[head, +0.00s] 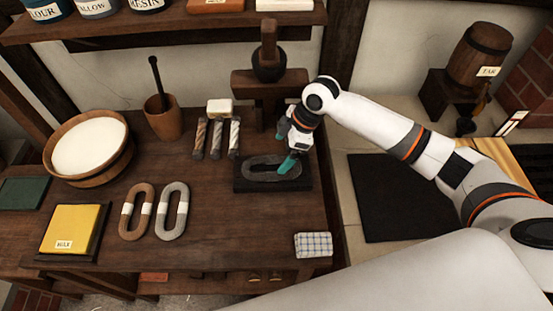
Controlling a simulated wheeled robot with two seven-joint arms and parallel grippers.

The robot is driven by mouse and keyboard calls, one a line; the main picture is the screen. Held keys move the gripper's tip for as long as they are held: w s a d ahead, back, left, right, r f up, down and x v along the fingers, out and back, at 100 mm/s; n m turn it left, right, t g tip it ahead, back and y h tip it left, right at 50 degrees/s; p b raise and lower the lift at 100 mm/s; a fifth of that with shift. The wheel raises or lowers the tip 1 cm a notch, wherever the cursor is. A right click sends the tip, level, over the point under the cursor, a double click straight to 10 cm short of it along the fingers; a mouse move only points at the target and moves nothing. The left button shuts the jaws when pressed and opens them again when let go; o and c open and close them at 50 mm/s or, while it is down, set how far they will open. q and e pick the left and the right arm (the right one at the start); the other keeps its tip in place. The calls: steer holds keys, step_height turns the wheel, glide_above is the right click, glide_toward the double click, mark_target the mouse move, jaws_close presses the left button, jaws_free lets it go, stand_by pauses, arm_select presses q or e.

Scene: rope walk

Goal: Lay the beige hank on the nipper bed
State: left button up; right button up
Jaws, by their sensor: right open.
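A tan-brown oval hank (128,212) with a pale band lies on the bench left of centre; it is the nearest in colour to beige. A grey hank (182,211) lies just right of it. The nipper bed looks to be the low black block (242,186) farther right, with a dark grey oval on top; I cannot tell if this is a groove or a dark hank. My right gripper (287,160) is open over the block's right half, teal fingertips pointing down. Contact is unclear. Neither pale-banded hank is in it. My left gripper is not in view.
A wooden bowl of white stuff (90,147), a mortar (163,120) and several short rope pieces (217,138) stand behind the hanks. A yellow book-like block (72,229) lies left. A checked cloth (313,244) lies at the front right. Bench between hanks and block is clear.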

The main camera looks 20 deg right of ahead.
steer(key=v, duration=0.5)
steer(key=shift+d+r+b, duration=0.15)
steer(key=shift+r+b, duration=0.15)
steer(key=shift+s+f, duration=0.1)
steer(key=shift+s, duration=0.05)
